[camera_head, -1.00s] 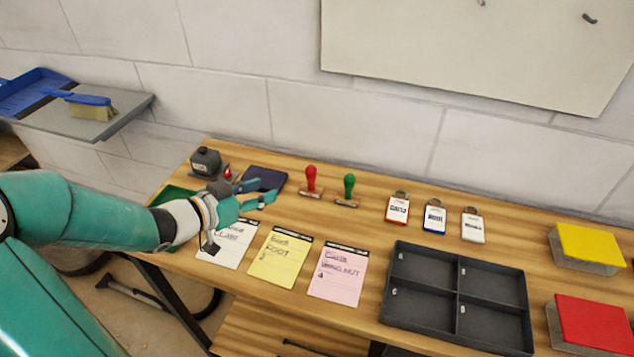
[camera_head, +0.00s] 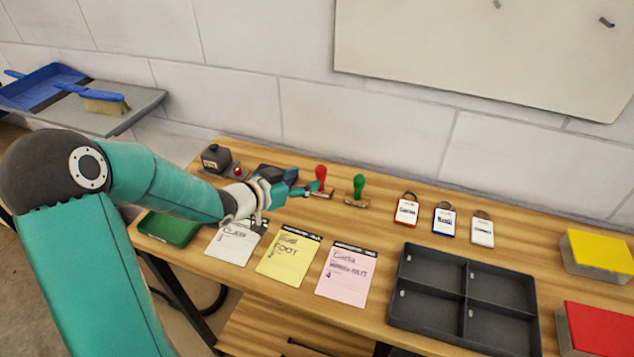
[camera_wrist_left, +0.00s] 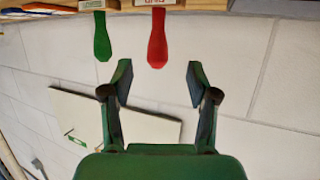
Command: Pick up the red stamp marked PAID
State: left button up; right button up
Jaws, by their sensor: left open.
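The red stamp (camera_head: 321,174) stands upright on the bench, with a red handle on a wooden base. In the left wrist view, which looks upside down, the red handle (camera_wrist_left: 157,40) lies in line with the gap between my fingers, and the label on its base is partly cut off. My left gripper (camera_head: 303,184) is open and empty, just left of the red stamp in the head view. In the wrist view its fingertips (camera_wrist_left: 160,72) are spread on either side of the handle's line, with the handle's end at about their tips. My right gripper is not in view.
A green stamp (camera_head: 359,188) stands close to the right of the red one. A dark pad lies partly behind my gripper. Three key tags, paper notes (camera_head: 289,257) and a divided black tray (camera_head: 465,300) lie nearby. The wall rises behind the bench.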

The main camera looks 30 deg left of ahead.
aim_at(317, 174)
pick_arm(q)
jog(key=shift+x, duration=0.75)
jog(key=shift+w+d+f, duration=0.1)
jog(key=shift+w+d, duration=0.1)
jog(key=shift+w, duration=0.3)
jog(key=p+x, duration=0.1)
jog(key=x, duration=0.3)
jog(key=shift+w+d+f+p, duration=0.1)
jog(key=shift+w+p, duration=0.05)
jog(key=shift+p, duration=0.15)
grip_shut()
